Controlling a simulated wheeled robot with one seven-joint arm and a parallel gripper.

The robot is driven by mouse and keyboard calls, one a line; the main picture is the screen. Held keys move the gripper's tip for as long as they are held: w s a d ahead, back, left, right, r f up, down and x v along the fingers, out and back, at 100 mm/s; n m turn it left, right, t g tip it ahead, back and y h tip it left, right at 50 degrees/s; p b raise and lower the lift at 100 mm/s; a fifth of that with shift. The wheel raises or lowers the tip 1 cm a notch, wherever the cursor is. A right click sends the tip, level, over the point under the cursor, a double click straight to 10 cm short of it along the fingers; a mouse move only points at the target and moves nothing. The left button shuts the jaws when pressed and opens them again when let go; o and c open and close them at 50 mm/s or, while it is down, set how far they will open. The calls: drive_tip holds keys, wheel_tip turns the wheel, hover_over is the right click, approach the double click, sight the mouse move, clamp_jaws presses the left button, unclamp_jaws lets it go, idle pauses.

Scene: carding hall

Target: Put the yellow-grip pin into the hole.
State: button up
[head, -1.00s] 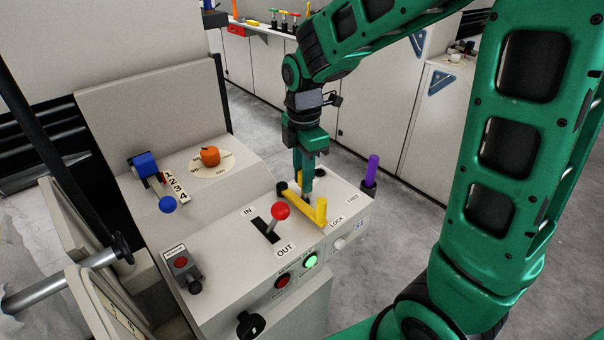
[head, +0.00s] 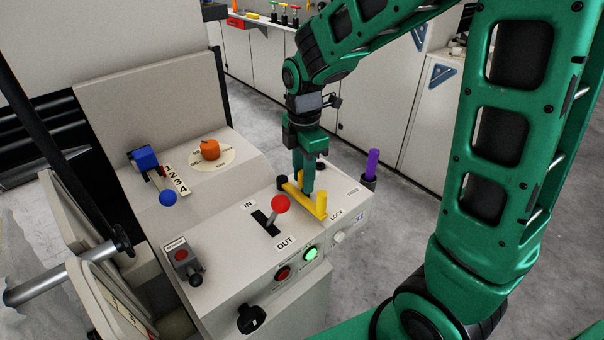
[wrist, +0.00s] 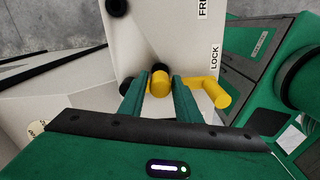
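The yellow-grip pin (wrist: 160,83) shows in the wrist view as a short yellow cylinder between the two fingers of my gripper (wrist: 160,88). A yellow bar with an upright end post (head: 321,206) lies beside and below the fingertips, near the LOCK label. A dark round spot (wrist: 158,67) shows just beyond the grip. I cannot tell whether it is the hole or a collar.
A purple-grip pin (head: 373,163) stands in a black holder at the panel's right edge. Several coloured handles (head: 284,15) stand on the back shelf.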

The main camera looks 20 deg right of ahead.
drive_tip(key=shift+o, duration=0.9)
wheel_tip(320, 180, up, 11)
drive_tip(key=shift+f, duration=0.1)
drive_tip(key=s+d+f+m, duration=0.2)
drive_tip(key=s+d+m, duration=0.6)
drive_tip(key=s+m, duration=0.3)
drive_tip(key=s+d+f+m, duration=0.3)
drive_tip(key=s+d+m, duration=0.6)
drive_tip(key=s+m, duration=0.3)
drive_tip(key=shift+s+d+m, duration=0.15)
drive_tip(key=shift+d+m, duration=0.1)
drive_tip(key=shift+m, duration=0.95)
